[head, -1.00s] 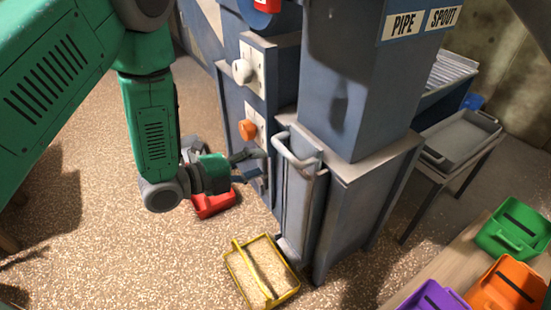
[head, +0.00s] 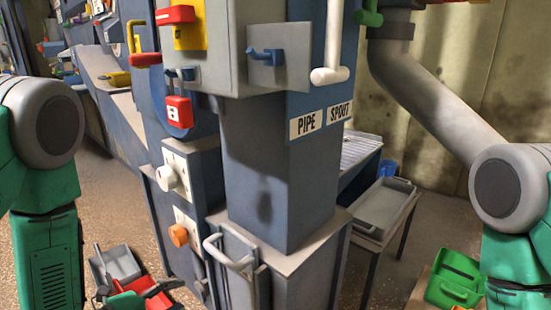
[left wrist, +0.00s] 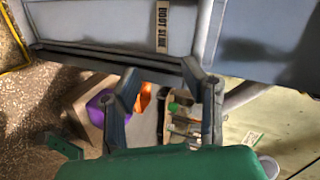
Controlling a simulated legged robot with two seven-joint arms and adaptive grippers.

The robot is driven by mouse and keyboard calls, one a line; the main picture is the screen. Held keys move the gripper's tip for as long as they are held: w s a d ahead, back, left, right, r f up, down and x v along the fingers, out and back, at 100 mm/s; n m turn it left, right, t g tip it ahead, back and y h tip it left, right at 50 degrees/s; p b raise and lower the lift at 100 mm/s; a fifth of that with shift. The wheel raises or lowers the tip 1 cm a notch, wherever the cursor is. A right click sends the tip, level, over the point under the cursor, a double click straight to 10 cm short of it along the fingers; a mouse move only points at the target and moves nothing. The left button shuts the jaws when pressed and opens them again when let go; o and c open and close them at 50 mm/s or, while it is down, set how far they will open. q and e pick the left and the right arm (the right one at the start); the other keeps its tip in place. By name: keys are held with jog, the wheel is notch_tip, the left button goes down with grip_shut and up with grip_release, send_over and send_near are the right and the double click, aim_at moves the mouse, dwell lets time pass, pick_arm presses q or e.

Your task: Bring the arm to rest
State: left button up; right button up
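My left arm comes down the left edge of the head view, in front of the blue-grey elevator casing (head: 265,190). My left gripper (head: 122,287) is small and partly cut off at the bottom left, in front of a red bin (head: 153,290) and a grey bin (head: 118,263) on the floor. In the left wrist view, the two fingers of the left gripper (left wrist: 160,72) stand apart with nothing between them, over the casing's lower edge and the BOOT SIDE label (left wrist: 162,27). My right arm's green link shows at the right edge of the head view. The right gripper is out of view.
A grey handle (head: 230,258) sticks out low on the casing, near white (head: 168,178) and orange knobs (head: 180,235). A grey tray (head: 383,208) rests on a stand at right. A green bin (head: 455,280) is at lower right. The gravel floor at left is partly open.

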pick_arm(q)
jog(key=s+a+f+n+g+y, duration=0.2)
jog(key=s+f+n+g+y, duration=0.25)
jog(key=s+f+n, duration=0.5)
jog(key=s+a+f+n+g+y, duration=0.25)
jog(key=s+f+n+g, duration=0.4)
jog(key=s+n, duration=0.65)
notch_tip(320, 180, up, 15)
jog(key=s+p, duration=0.2)
jog(key=p, duration=1.3)
jog(key=shift+s+d+f+m+y, duration=0.15)
jog(key=shift+s+f+m+y, duration=0.05)
jog(key=shift+s+m+y, duration=0.2)
